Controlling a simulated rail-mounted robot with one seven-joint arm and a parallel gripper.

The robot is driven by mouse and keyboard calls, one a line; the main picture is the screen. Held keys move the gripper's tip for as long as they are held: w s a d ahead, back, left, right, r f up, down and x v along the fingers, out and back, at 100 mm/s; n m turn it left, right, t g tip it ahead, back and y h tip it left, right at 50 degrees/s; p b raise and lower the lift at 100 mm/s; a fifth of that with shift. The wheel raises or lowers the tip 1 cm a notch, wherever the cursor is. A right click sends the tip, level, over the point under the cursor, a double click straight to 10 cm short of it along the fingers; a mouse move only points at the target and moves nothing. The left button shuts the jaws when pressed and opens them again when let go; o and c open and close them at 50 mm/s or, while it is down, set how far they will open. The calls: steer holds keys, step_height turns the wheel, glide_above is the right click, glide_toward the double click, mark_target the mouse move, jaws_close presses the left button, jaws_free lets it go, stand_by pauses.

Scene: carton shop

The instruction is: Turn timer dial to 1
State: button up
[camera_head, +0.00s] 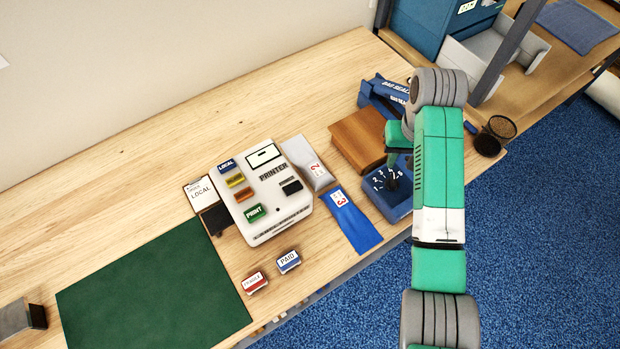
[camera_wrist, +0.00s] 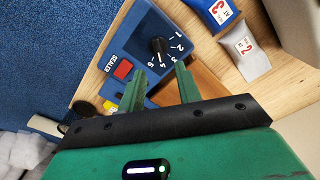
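The timer dial is a black knob (camera_wrist: 158,45) with a white mark, on the blue sealer box (camera_wrist: 125,42). A red button (camera_wrist: 123,69) sits beside the SEALER label. In the head view the sealer box (camera_head: 392,209) stands near the table's front edge, partly hidden by my arm. My gripper (camera_wrist: 160,73) is open and empty. Its two green fingers are spread apart close to the dial, and neither visibly grips it. The fingertips are hard to make out in the head view.
A brown wooden block (camera_head: 358,138) stands left of my gripper, with a blue device (camera_head: 384,93) behind. A blue packet marked 3 (camera_head: 352,222), a grey packet (camera_head: 305,160) and the white printer (camera_head: 272,207) lie further left. A black mesh cup (camera_head: 500,128) is to the right.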

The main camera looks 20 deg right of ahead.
mark_target(394, 181)
steer(key=shift+s+a+f, duration=0.1)
steer(key=shift+s+f, duration=0.05)
steer(key=shift+f, duration=0.05)
steer(key=f, duration=0.7)
steer(key=shift+d+f, duration=0.2)
steer(key=shift+f, duration=0.2)
jaws_close()
